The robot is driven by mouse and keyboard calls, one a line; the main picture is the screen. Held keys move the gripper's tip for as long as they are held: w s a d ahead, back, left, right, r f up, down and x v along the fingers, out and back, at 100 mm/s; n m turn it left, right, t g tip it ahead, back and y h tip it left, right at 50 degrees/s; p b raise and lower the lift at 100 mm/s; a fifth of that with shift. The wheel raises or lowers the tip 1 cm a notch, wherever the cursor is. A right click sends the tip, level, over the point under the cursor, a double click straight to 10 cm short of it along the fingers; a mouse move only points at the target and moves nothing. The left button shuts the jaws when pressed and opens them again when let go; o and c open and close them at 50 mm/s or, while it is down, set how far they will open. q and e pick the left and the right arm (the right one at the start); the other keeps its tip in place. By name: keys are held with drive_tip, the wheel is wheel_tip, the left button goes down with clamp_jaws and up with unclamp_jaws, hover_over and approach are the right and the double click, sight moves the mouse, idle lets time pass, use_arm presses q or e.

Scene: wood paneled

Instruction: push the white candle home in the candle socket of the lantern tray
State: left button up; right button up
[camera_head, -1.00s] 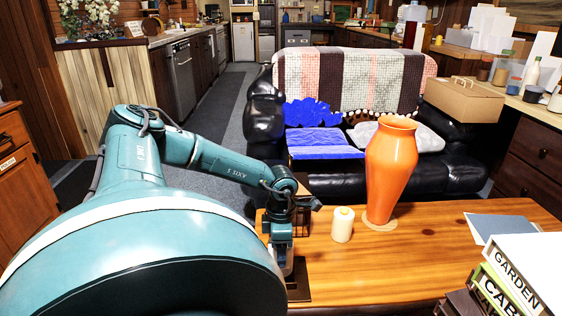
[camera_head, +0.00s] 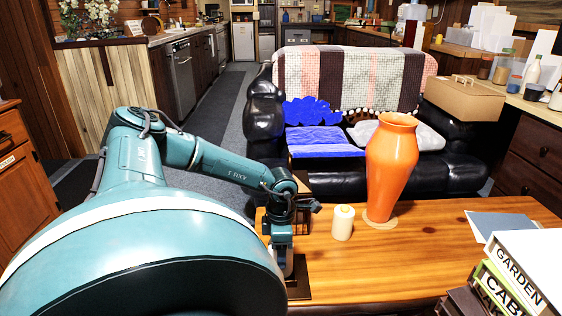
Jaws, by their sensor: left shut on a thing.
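My left gripper (camera_head: 286,262) points down over the table at its left part, just right of my large teal arm. It is shut on a pale thing, likely the white candle, mostly hidden by the fingers. The dark lantern tray (camera_head: 300,288) shows beside and below the gripper; most of it, and the candle socket, is hidden behind my arm. I cannot tell how deep the candle sits. A separate cream cylinder (camera_head: 343,223) with a yellowish top stands upright to the right of the gripper, apart from it. My right gripper is not in view.
An orange vase (camera_head: 390,168) stands on the wooden table (camera_head: 400,262) behind the cream cylinder. Stacked books or signs (camera_head: 516,275) and a blue-grey sheet (camera_head: 500,224) lie at the right. The table's middle is clear. A black sofa (camera_head: 450,165) stands behind.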

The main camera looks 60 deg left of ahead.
use_arm(q)
drive_tip(key=shift+f+b, duration=0.4)
drive_tip(key=shift+f, duration=0.2)
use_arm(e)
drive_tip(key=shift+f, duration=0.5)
use_arm(q)
drive_tip(key=shift+f+b, duration=0.45)
drive_tip(key=shift+f, duration=0.2)
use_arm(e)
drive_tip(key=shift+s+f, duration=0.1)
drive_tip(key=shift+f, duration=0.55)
use_arm(q)
drive_tip(key=o, duration=1.2)
wheel_tip(320, 180, up, 3)
drive_tip(key=shift+r+p, duration=0.15)
drive_tip(key=shift+p, duration=0.55)
wheel_tip(320, 180, up, 9)
drive_tip(key=p, duration=0.2)
drive_tip(key=shift+p, duration=0.3)
drive_tip(key=shift+r, duration=0.5)
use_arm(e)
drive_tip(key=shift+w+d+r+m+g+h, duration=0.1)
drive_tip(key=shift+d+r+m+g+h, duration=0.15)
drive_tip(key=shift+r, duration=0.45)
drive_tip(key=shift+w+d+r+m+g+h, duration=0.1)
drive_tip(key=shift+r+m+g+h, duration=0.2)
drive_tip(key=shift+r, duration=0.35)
